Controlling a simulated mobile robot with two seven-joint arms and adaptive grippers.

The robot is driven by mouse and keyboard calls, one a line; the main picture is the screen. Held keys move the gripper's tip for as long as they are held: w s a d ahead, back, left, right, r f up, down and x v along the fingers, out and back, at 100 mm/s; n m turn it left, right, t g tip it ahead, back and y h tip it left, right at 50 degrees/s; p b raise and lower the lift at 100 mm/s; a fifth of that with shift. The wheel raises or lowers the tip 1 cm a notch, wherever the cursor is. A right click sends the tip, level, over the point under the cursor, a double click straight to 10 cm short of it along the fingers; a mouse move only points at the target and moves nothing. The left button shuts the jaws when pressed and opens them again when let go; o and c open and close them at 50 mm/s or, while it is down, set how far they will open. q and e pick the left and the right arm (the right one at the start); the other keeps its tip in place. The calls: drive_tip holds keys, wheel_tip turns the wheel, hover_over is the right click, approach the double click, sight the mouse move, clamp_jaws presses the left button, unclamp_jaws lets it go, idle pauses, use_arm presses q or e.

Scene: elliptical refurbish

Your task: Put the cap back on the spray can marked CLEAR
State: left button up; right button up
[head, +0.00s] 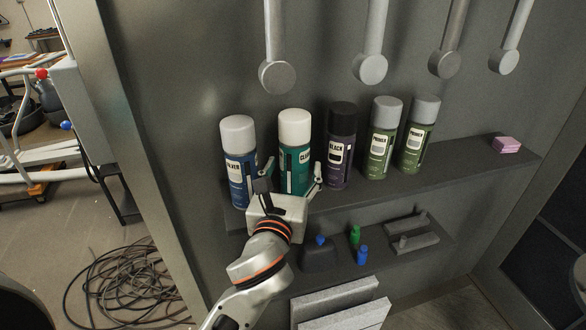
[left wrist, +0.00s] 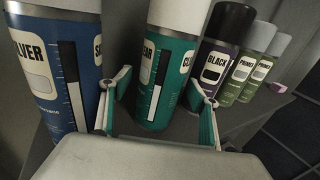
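The CLEAR spray can (head: 295,158) is teal and stands upright on the upper shelf, between the SILVER and BLACK cans. A white cap (head: 294,127) sits on its top. The can also shows in the left wrist view (left wrist: 167,80), where the top of the cap is cut off. My left gripper (head: 292,176) is in front of the can's body, well below the cap. Its two fingers are spread, one on each side of the can, and a small gap shows at the left finger. I cannot tell whether the right finger touches. My right gripper is not in view.
The blue SILVER can (head: 239,160) is close on the left, and the BLACK can (head: 341,150) close on the right. Two green PRIMER cans (head: 384,140) stand farther right. A pink block (head: 506,145) lies at the shelf's right end. Small bottles stand on the lower shelf (head: 340,262).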

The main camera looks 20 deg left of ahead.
use_arm(q)
drive_tip(key=shift+r, duration=0.15)
drive_tip(key=s+d+b, duration=0.1)
drive_tip(key=s, duration=1.1)
drive_tip(key=shift+d, duration=0.25)
